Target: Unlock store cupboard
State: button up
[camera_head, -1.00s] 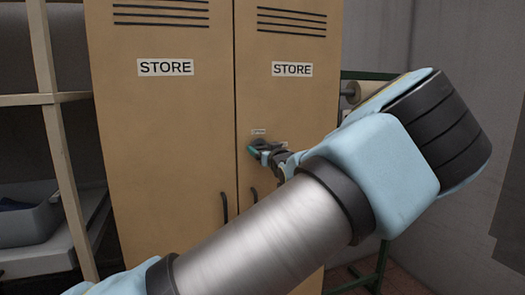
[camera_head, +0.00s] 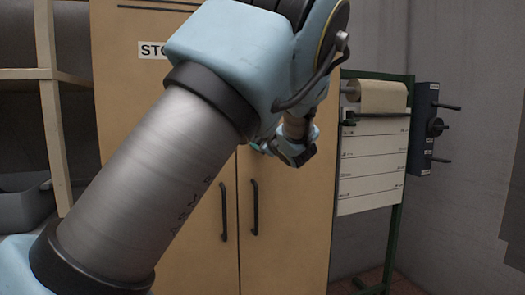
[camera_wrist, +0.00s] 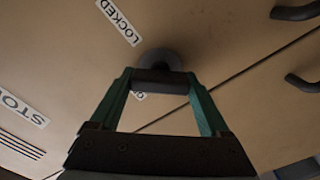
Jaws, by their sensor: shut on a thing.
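The tan store cupboard (camera_head: 185,265) stands ahead with both doors shut and two dark upright handles. In the wrist view, my gripper (camera_wrist: 159,80) has its two green fingers shut on a dark lock knob (camera_wrist: 160,60), with a bar between the fingertips and a round base against the door. A "LOCKED" label (camera_wrist: 119,22) lies up and left of the knob. A second small label (camera_wrist: 140,96) shows between the fingers, mostly hidden. In the head view, my arm crosses the doors and hides the knob and fingertips.
A green-framed stand (camera_head: 392,235) with a paper roll and a white lined sheet is right of the cupboard. A dark blue box (camera_head: 424,128) with rods is mounted by the wall. Pale shelving (camera_head: 48,90) with a grey bin stands at the left.

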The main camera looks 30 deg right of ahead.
jog(key=n+b, duration=0.3)
jog(key=b, duration=0.1)
jog(key=n+b, duration=0.2)
jog(key=b, duration=0.1)
jog(key=shift+a+f+n, duration=0.1)
jog(key=shift+f+n, duration=0.15)
jog(key=shift+n, duration=0.05)
jog(key=n+b, duration=0.2)
jog(key=b, duration=0.1)
jog(key=shift+r+n, duration=0.1)
jog(key=shift+n, duration=0.2)
jog(key=shift+r+n+b, duration=0.15)
jog(key=shift+n+b, duration=0.15)
jog(key=o, duration=1.2)
jog(key=s, duration=0.3)
jog(key=s+b, duration=0.1)
jog(key=s, duration=0.3)
jog(key=s+a, duration=0.1)
jog(key=s, duration=0.2)
jog(key=shift+s+a+b, duration=0.1)
jog(key=shift+s+b, duration=0.25)
jog(key=shift+b, duration=0.05)
